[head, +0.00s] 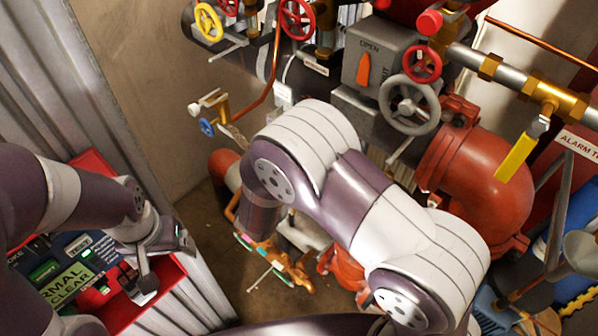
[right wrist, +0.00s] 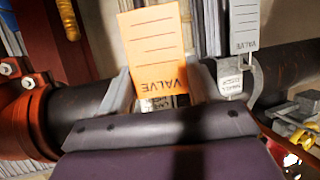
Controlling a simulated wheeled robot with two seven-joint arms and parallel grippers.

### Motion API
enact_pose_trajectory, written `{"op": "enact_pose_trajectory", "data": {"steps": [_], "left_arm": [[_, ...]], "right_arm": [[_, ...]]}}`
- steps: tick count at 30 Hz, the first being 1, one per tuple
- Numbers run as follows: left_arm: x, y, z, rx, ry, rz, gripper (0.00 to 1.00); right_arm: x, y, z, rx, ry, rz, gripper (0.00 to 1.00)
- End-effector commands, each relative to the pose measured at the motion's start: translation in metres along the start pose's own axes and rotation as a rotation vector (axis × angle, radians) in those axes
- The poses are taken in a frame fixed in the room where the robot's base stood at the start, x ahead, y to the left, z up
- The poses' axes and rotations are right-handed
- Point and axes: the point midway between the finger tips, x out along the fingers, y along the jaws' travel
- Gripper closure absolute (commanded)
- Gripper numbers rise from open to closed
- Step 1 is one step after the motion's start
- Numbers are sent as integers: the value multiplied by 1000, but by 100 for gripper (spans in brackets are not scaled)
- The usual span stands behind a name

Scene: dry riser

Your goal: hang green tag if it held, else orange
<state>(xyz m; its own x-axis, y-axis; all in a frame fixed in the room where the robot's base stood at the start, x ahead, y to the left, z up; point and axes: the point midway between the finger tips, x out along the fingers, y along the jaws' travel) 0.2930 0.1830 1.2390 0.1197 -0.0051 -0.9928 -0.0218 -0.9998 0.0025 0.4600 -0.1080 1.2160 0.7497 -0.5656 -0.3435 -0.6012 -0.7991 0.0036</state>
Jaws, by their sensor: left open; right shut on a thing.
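An orange tag (right wrist: 155,45) marked VALVE stands up between the two grey fingers of my right gripper (right wrist: 162,88) in the right wrist view. My right gripper is shut on it. In the head view I cannot make out this gripper behind my right arm. My left gripper (head: 143,276) is open and empty over a red-edged panel (head: 175,285) at the lower left. The panel has a lit green display (head: 66,286), partly cut off, which reads "...RMAL" and "...CLEAR". I cannot make out a green tag clearly.
A pale tag (right wrist: 244,25) hangs by a metal hook beside a dark pipe (right wrist: 285,70). Handwheels (head: 410,104), a grey valve box (head: 375,62) marked OPEN, a yellow lever (head: 516,158) and a red elbow pipe (head: 490,180) crowd the upper right.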

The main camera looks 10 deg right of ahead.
Motion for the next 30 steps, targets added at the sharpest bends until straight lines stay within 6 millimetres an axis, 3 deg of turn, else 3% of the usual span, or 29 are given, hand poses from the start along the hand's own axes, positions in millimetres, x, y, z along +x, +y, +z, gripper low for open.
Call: {"op": "enact_pose_trajectory", "data": {"steps": [18, 30], "left_arm": [[21, 0, 2, 0, 0, 0, 16], [22, 0, 2, 0, 0, 0, 16]], "right_arm": [[48, 14, -11, 1, 0, 0, 66], [60, 16, -8, 0, 0, 0, 66]]}}
